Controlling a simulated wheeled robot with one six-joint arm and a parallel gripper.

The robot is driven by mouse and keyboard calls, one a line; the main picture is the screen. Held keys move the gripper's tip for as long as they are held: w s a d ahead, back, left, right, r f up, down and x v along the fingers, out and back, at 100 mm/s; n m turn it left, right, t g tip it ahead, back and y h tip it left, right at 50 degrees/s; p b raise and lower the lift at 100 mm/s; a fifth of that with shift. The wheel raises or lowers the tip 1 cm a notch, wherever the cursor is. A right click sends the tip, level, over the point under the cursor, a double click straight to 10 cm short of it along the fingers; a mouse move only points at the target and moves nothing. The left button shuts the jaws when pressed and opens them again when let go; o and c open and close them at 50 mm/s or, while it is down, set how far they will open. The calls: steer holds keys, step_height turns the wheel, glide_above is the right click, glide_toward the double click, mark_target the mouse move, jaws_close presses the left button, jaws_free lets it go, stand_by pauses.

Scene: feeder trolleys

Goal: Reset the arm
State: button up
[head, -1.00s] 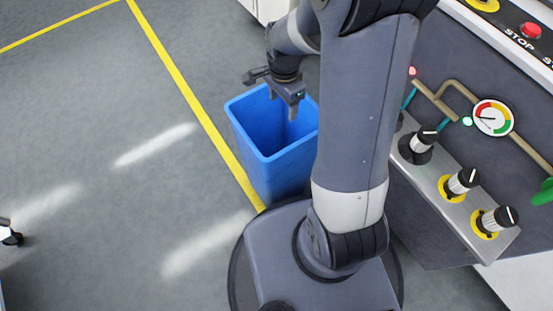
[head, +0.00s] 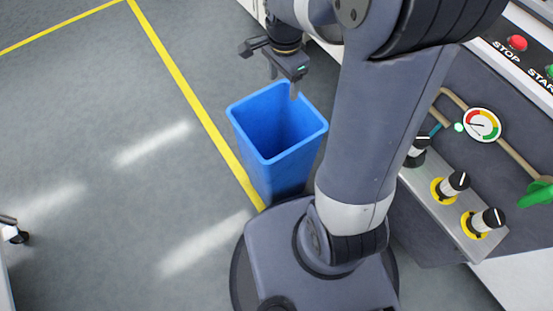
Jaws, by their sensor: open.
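My gripper (head: 283,82) shows in the head view, above the far rim of a blue bin (head: 270,165). Its jaws point down and are open, with nothing seen between them. My arm reaches up from my base on the right of the bin and bends over toward the top of the picture. The visible inside of the bin looks empty; part of its bottom is hidden by its walls.
A machine panel (head: 478,85) with a red stop button (head: 516,43), a dial gauge (head: 482,125), black knobs (head: 458,182) and a green handle (head: 538,193) stands on the right. Yellow floor lines (head: 185,85) run left of the bin. The floor at left is mostly clear.

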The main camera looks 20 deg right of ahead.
steer(key=shift+f, duration=0.1)
step_height(320, 180, down, 11)
steer(key=b, duration=0.4)
steer(key=shift+r+p, duration=2.75)
steer(key=shift+r, duration=0.2)
